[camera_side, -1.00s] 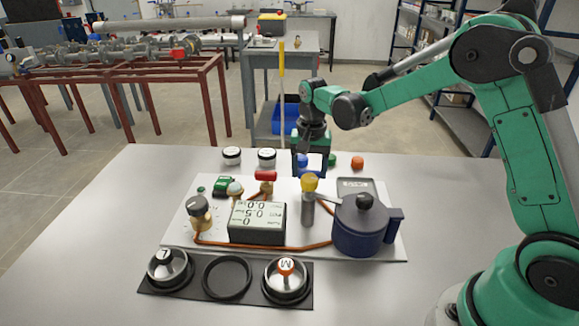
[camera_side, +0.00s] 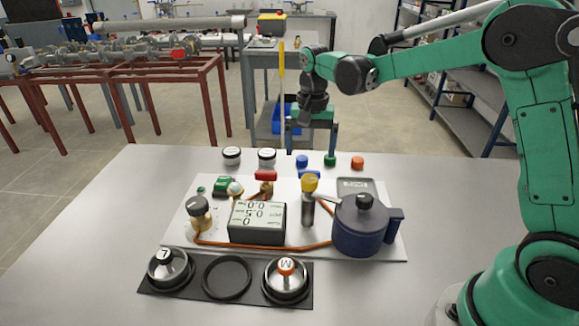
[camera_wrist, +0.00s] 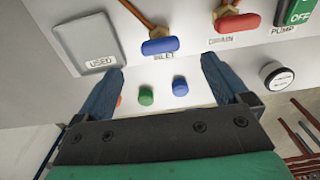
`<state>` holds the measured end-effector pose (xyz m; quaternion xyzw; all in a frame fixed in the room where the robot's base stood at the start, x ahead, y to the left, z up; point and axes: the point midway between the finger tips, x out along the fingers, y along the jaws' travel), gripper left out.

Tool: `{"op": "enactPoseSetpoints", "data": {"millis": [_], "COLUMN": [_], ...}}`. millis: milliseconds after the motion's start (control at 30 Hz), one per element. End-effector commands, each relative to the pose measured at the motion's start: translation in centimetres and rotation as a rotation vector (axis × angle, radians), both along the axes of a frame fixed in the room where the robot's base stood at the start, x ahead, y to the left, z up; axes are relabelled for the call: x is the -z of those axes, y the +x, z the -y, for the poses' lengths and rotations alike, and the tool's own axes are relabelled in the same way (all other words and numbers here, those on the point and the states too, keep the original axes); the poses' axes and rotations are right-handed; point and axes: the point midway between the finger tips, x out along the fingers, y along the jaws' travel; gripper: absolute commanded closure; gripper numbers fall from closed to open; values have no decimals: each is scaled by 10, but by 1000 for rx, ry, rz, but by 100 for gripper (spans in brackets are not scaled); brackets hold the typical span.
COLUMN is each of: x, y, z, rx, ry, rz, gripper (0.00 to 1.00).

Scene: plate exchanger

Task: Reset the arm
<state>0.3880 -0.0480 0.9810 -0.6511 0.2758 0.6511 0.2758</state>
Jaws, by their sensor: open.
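My gripper (camera_side: 313,148) hangs over the back edge of the table, pointing down, with its two blue fingers spread apart. In the wrist view the fingers (camera_wrist: 163,68) are wide apart with nothing between their tips. A green cap (camera_side: 330,160) and a blue cap (camera_side: 302,161) stand on the table below the gripper. In the wrist view the green cap (camera_wrist: 146,96) and the blue cap (camera_wrist: 180,86) appear between the fingers but are apart from them. An orange cap (camera_side: 357,162) stands to the right, and the left finger mostly hides it in the wrist view.
A white board (camera_side: 185,236) carries a display box (camera_side: 257,237), a dark blue pot (camera_side: 358,228), a red-handled valve (camera_side: 265,175) and a yellow-topped cylinder (camera_side: 308,210). Two white-topped jars (camera_side: 232,155) stand behind.

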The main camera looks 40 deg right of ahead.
Motion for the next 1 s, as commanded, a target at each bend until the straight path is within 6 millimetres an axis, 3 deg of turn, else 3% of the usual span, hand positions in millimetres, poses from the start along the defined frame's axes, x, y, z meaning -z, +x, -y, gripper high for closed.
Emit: {"op": "enactPoseSetpoints", "data": {"millis": [333, 467, 733, 1000], "x": [-3, -14, -52, -55], "y": [-1, -9, -57, -109], "z": [0, -5, -25, -42], "rx": [-5, -57, -343, -631], "ry": [-1, -6, -64, -171], "rz": [4, 44, 260, 477], "gripper": [5, 5, 5, 5]}}
